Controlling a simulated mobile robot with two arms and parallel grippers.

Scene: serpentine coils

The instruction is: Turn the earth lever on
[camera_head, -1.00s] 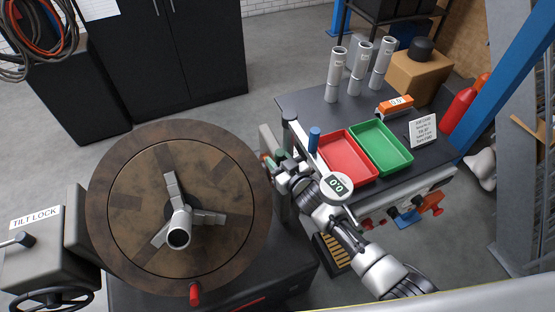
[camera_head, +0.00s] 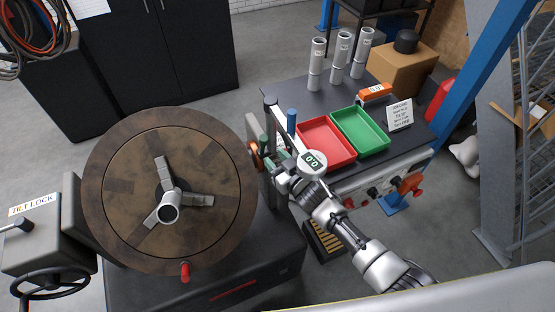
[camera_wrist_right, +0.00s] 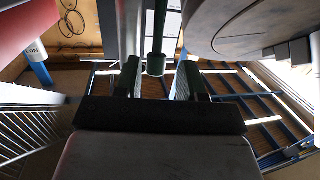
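A dark green rod with a wider end (camera_wrist_right: 157,45), which may be the earth lever, hangs in the right wrist view. Its lower end is between and just beyond my right gripper's two fingers (camera_wrist_right: 160,80). The fingers are apart, with a gap on each side of the rod; I cannot tell contact. In the head view my right gripper (camera_head: 279,165) is between the big round table and the bench, partly hidden by its wrist. A copper-coloured round part (camera_head: 254,155) shows just left of it. No lever label is readable. My left gripper is not in view.
The round chuck table (camera_head: 110,200) with a red knob (camera_head: 185,271) stands at left, beside the tilt lock box (camera_head: 32,241).

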